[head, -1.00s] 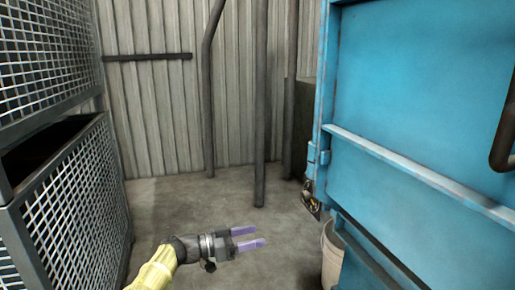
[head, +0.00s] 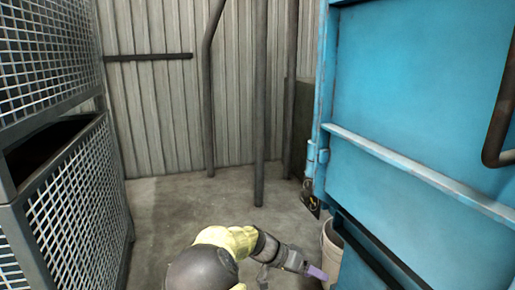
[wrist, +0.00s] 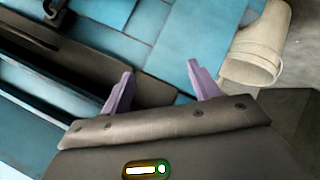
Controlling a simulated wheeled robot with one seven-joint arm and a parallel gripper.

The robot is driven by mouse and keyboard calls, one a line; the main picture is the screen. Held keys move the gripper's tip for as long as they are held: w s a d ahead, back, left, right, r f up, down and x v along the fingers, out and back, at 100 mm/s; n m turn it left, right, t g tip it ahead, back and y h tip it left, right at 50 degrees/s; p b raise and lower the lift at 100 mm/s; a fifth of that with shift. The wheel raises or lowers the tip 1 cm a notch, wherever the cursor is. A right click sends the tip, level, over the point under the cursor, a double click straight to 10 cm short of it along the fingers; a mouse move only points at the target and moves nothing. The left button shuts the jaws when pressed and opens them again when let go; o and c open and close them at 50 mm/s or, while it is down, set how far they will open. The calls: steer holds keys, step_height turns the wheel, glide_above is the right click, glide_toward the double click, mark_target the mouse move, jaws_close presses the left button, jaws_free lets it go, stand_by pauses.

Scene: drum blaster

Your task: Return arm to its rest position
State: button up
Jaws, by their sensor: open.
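My gripper (head: 317,274) is low at the bottom right of the head view, at the end of my yellow-sleeved arm. In the head view it points right, toward the white bucket and the blue machine. In the wrist view its two purple fingers (wrist: 160,85) stand wide apart with nothing between them. The arm is bent, with its dark rounded joint at the bottom of the head view. Part of the forearm is hidden behind that joint.
The blue machine (head: 430,100) fills the right side. A white bucket (head: 331,245) stands at its foot, also seen in the wrist view (wrist: 255,45). Mesh cages (head: 75,205) line the left. Posts (head: 259,110) stand before the corrugated wall (head: 160,110). The concrete floor (head: 175,205) between is clear.

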steer(key=s+d+f+n+g+y, duration=0.1)
steer(key=s+d+f+y, duration=0.2)
steer(key=s, duration=0.1)
steer(key=s+a+r+n+t+y, duration=0.15)
steer(key=s+n+y, duration=0.25)
steer(key=s, duration=0.4)
steer(key=s+a+r+n+t+y, duration=0.15)
steer(key=s+n+y, duration=0.25)
steer(key=s, duration=0.5)
step_height(320, 180, up, 44)
steer(key=p, duration=4.3)
steer(key=shift+w+d+t, duration=0.2)
steer(key=shift+d+t, duration=0.05)
steer(key=shift+t, duration=0.05)
steer(key=shift+c, duration=0.2)
